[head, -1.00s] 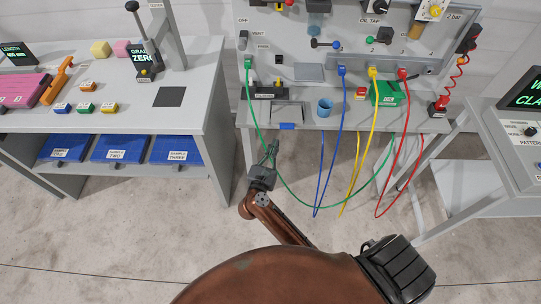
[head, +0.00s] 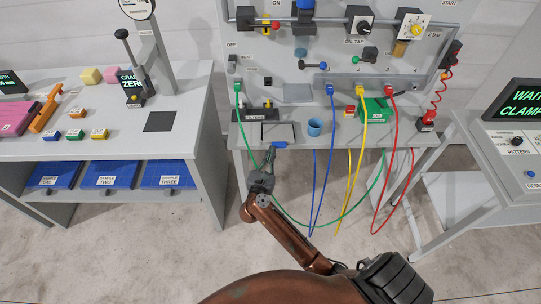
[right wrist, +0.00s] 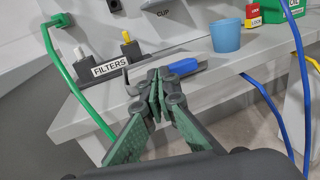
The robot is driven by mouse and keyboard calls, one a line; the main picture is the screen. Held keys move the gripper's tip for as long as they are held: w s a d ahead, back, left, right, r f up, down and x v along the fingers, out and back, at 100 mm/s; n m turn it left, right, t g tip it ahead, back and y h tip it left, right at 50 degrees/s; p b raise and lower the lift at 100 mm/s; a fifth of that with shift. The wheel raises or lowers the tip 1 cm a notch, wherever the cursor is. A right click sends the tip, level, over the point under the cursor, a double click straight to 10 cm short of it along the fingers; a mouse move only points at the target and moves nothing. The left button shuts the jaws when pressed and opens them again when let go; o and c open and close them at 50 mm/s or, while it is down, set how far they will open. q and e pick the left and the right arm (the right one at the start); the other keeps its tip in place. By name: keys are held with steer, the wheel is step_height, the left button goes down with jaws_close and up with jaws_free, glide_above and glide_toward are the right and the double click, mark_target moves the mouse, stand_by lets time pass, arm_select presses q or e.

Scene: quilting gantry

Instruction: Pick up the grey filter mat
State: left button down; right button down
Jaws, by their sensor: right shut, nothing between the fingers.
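A grey, dark-edged slot or tray (head: 279,132) with a blue tab (head: 280,144) is at the front edge of the grey bench. I cannot tell whether either is the grey filter mat. My right gripper (head: 270,153) is shut and empty, its tips close to the blue tab and in front of the bench edge. In the right wrist view the green-padded fingers (right wrist: 157,84) are together, left of the blue tab (right wrist: 183,67), partly hiding the tray. My left gripper is not in view.
A holder labelled FILTERS (right wrist: 110,66) with a white and a yellow knob stands left of the tray. A blue cup (head: 314,127) stands to the right. Green, blue, yellow and red (head: 397,150) hoses hang over the bench front; the green one loops near my arm.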

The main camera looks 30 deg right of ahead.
steer(key=shift+w+d, duration=0.2)
steer(key=shift+d, duration=0.05)
steer(key=shift+a, duration=0.1)
